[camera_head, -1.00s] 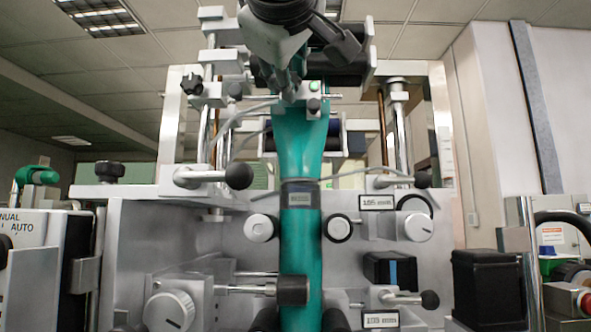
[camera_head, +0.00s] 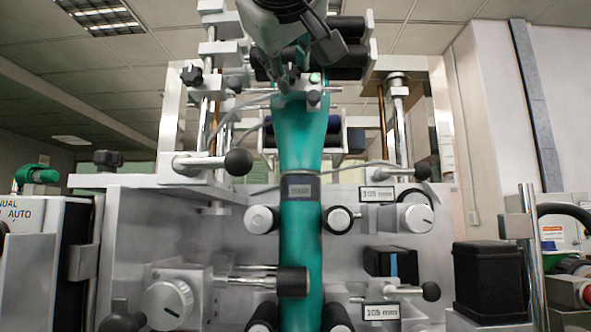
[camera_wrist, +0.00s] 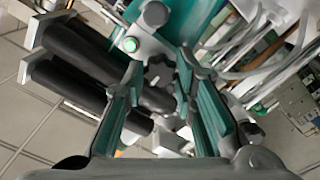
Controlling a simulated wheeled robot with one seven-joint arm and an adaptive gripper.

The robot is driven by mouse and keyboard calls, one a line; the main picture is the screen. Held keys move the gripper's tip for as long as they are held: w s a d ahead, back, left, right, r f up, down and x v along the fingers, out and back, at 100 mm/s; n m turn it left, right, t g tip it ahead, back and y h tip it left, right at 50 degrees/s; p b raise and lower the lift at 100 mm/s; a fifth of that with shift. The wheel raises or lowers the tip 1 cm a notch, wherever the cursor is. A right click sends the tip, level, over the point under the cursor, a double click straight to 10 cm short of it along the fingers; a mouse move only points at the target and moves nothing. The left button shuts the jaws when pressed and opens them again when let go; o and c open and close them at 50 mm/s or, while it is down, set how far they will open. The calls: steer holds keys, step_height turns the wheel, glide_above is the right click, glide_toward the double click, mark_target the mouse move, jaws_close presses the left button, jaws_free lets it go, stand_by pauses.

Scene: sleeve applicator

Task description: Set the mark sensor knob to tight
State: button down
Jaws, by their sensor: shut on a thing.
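The mark sensor (camera_head: 290,99) is a pale metal block with a lit green lamp and a small dark round knob on its front, in front of the teal film. Its lamp also shows in the wrist view (camera_wrist: 130,44). My gripper (camera_head: 291,84) reaches down from above, just left of the lamp. In the wrist view, my gripper's teal-lined fingers (camera_wrist: 158,76) are shut on a dark lobed knob (camera_wrist: 158,70), partly hidden between them. Any tight or loose marking is too small to read.
Black rollers (camera_wrist: 75,65) lie close to my fingers in the wrist view. A black-ball lever (camera_head: 238,162) sticks out below left. Bars and cables surround the sensor. A black box (camera_head: 487,282) and metal post (camera_head: 533,250) stand at right.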

steer(key=c, duration=1.3)
jaws_free()
steer(key=s, duration=1.2)
steer(key=shift+a, duration=0.25)
